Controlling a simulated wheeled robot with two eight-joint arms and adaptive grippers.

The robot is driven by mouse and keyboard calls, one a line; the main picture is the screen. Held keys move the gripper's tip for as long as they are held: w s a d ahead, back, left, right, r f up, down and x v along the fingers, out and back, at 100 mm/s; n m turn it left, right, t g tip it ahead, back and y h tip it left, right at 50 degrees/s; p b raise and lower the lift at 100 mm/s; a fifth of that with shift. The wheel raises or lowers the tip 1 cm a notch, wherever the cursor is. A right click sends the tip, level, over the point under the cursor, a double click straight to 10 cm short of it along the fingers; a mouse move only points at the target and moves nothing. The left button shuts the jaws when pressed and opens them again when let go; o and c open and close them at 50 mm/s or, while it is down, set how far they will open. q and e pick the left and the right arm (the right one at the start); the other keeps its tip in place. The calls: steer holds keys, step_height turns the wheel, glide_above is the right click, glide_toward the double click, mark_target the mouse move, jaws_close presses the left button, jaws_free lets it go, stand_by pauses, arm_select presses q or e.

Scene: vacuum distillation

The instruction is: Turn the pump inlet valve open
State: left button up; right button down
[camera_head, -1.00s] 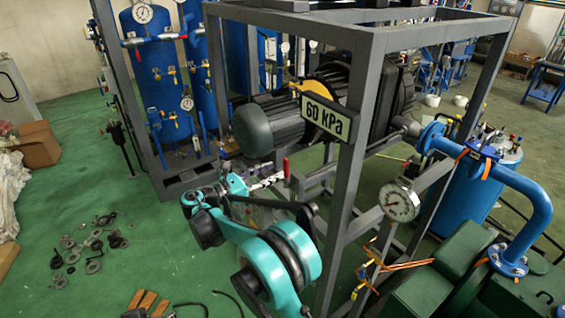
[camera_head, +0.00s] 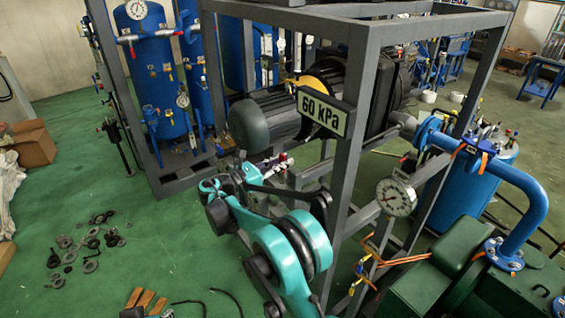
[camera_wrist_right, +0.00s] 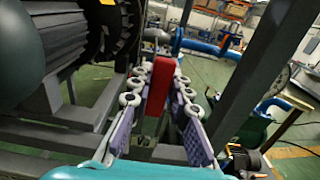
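The pump inlet valve shows its red lever handle (camera_wrist_right: 160,85) upright in the right wrist view. In the head view only a small red part (camera_head: 283,157) shows below the pump motor. My right gripper (camera_wrist_right: 160,88) has its two padded fingers apart, one on each side of the handle near the fingertips. Contact with the handle is hard to tell. In the head view my right gripper (camera_head: 268,166) is small and partly hidden by its own teal arm. The valve body is mostly hidden. My left gripper is not in view.
The grey frame (camera_head: 345,170) with the 60 kPa sign (camera_head: 322,113) stands right of my arm. The pump motor (camera_head: 265,122) is just above the valve. A gauge (camera_head: 396,197) and blue pipe (camera_head: 520,190) are to the right. Loose rings (camera_head: 90,243) lie on the floor.

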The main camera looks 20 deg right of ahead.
steer(key=s+d+f+m+b, duration=0.3)
steer(key=s+f+m+b, duration=0.4)
steer(key=m, duration=1)
steer(key=shift+s+f+b, duration=0.3)
steer(key=shift+s+f, duration=0.2)
stand_by(0.5)
steer(key=c, duration=1.4)
jaws_free()
steer(key=shift+a, duration=0.1)
